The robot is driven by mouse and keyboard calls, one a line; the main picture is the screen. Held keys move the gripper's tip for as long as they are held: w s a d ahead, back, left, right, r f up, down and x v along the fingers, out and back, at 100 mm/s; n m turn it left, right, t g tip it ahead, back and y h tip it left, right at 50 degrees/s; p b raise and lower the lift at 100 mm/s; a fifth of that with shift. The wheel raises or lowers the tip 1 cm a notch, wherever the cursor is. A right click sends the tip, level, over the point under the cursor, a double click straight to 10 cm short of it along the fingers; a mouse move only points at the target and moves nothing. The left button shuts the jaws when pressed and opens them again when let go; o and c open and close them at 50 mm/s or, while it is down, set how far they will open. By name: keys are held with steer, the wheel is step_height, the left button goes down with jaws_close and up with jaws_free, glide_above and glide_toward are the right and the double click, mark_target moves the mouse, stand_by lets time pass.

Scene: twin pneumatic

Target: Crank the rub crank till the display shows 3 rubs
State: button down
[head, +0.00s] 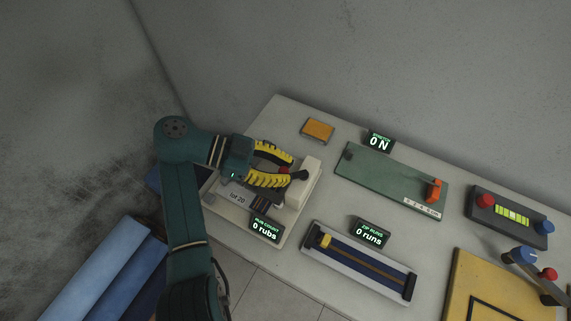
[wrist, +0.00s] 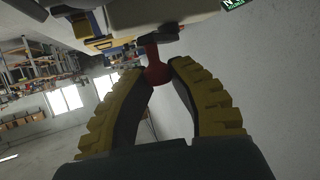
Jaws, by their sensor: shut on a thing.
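The rub tester (head: 285,232) is a pale unit at the left of the bench, with a light upright block on its right side. Its display (head: 265,229) reads "0 rubs". The rub crank has a dark arm (head: 299,175) beside the light block and a red knob (wrist: 155,68), seen in the wrist view. My gripper (head: 287,168) reaches in from the left with its yellow-and-black fingers shut on the red knob. In the wrist view, my gripper (wrist: 158,72) has the knob between its fingertips. The fingers partly hide the knob in the head view.
A green stretch tester (head: 385,180) with an orange clamp stands to the right, its display (head: 379,142) at "0 N". A zip tester (head: 360,262) lies in front, its display (head: 370,233) at "0 runs". An orange block (head: 318,130) lies behind. Blue rolls (head: 110,270) are at the lower left.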

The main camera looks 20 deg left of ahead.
steer(key=shift+w+m+g+p, duration=0.15)
steer(key=shift+m+g+p, duration=0.35)
steer(key=shift+p, duration=0.4)
steer(key=shift+w+a+f+g+p, duration=0.1)
steer(key=shift+f+g+p, duration=0.3)
steer(key=shift+p, duration=0.1)
steer(key=c, duration=1)
jaws_free()
steer(key=shift+o, duration=0.4)
steer(key=shift+r, duration=0.15)
steer(key=shift+b, duration=0.5)
